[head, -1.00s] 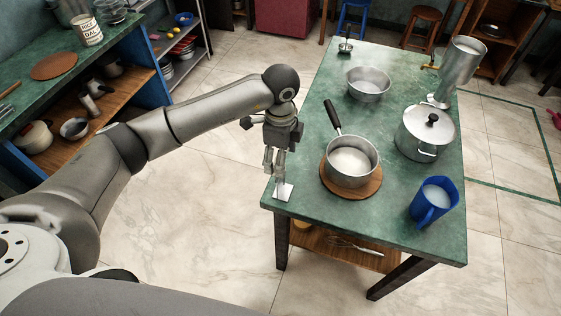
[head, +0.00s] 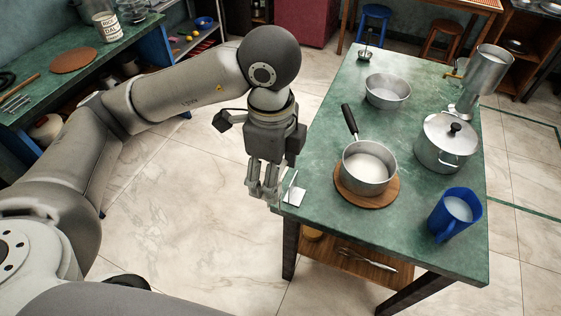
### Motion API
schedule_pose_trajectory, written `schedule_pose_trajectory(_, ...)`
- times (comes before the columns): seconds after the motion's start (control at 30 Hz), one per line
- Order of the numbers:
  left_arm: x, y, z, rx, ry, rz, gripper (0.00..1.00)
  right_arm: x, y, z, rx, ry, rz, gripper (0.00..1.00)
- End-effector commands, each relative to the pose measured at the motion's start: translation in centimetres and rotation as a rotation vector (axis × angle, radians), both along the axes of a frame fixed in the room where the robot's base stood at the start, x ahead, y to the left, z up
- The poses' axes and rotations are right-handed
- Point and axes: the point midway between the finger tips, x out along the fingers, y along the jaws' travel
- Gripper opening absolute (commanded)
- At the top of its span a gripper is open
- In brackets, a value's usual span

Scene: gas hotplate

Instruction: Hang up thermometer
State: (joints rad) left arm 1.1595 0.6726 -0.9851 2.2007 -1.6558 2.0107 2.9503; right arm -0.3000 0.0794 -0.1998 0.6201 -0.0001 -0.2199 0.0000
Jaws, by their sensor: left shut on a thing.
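My left gripper (head: 265,193) is shut and points down beside the near left corner of the green-topped table (head: 330,217). The thing between its fingers is too small and too hidden to make out; I take it to be the thermometer. A small pale plate (head: 293,195) with a thin upright part shows right beside the fingertips at the table corner. I cannot tell whether it touches the gripper. My right gripper is not in view.
A saucepan (head: 368,165) stands on a round wooden board (head: 346,196). A lidded pot (head: 444,148), a blue jug (head: 452,217), a metal bowl (head: 387,91) and a tall metal vessel (head: 488,72) also stand on the table. Open floor lies left of it.

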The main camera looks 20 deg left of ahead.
Motion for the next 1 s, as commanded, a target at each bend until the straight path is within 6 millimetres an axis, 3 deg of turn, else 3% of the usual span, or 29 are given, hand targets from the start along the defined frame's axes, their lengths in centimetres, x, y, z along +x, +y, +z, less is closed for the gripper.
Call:
schedule_pose_trajectory(0.63, -0.5, 0.0, 5.1, 0.000, -0.001, 0.001, 0.42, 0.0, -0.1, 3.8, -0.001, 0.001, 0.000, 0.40)
schedule_pose_trajectory(1.0, -0.5, 0.0, 5.2, 0.000, 0.000, 0.002, 0.42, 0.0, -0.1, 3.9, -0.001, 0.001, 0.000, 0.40)
